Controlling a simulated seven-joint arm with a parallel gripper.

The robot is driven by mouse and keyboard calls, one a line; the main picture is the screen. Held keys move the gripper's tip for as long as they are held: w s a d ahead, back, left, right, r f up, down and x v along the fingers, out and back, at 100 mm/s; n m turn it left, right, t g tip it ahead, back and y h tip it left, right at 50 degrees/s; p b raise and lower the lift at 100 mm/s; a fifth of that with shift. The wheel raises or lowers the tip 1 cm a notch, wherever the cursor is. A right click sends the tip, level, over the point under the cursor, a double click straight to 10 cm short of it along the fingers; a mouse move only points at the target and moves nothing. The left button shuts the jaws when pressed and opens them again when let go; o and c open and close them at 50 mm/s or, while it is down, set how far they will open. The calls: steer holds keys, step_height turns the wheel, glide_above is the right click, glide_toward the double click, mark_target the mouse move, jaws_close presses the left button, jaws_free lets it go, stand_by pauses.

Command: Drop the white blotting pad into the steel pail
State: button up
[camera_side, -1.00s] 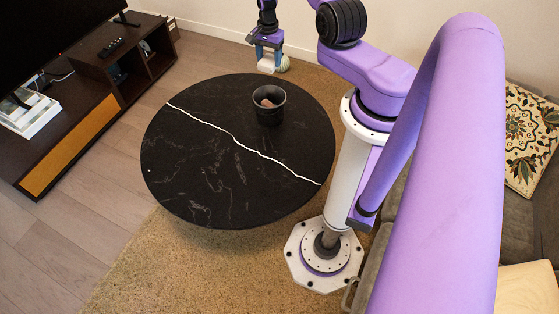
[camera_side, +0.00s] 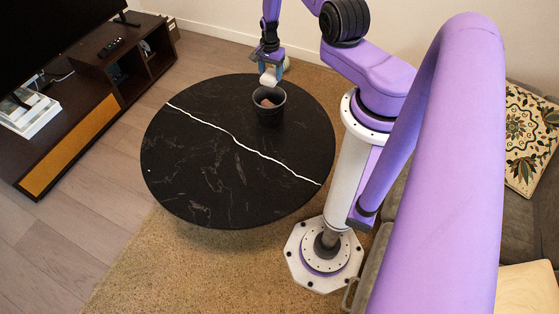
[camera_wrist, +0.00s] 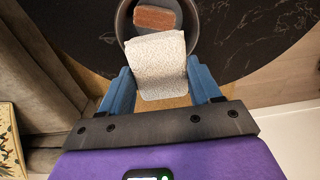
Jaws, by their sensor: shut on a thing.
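The white blotting pad (camera_wrist: 158,65) is held between the blue fingers of my gripper (camera_wrist: 160,88) in the wrist view. Its far end overlaps the near rim of the dark pail (camera_wrist: 191,38). In the side view my gripper (camera_side: 270,65) is shut on the pad (camera_side: 268,78), just above the back of the pail (camera_side: 269,112), which stands on the black round table. A reddish-brown block (camera_wrist: 154,19) lies inside the pail. The pad hides the near part of the pail's opening in the wrist view.
The black marble table (camera_side: 215,170) with a white vein is otherwise clear. A dark TV cabinet (camera_side: 75,120) stands at the left, a sofa with a patterned cushion (camera_side: 530,135) at the right.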

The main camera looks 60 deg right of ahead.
steer(key=shift+f, duration=1)
steer(key=o, duration=1)
step_height(320, 180, up, 17)
steer(key=shift+r, duration=0.2)
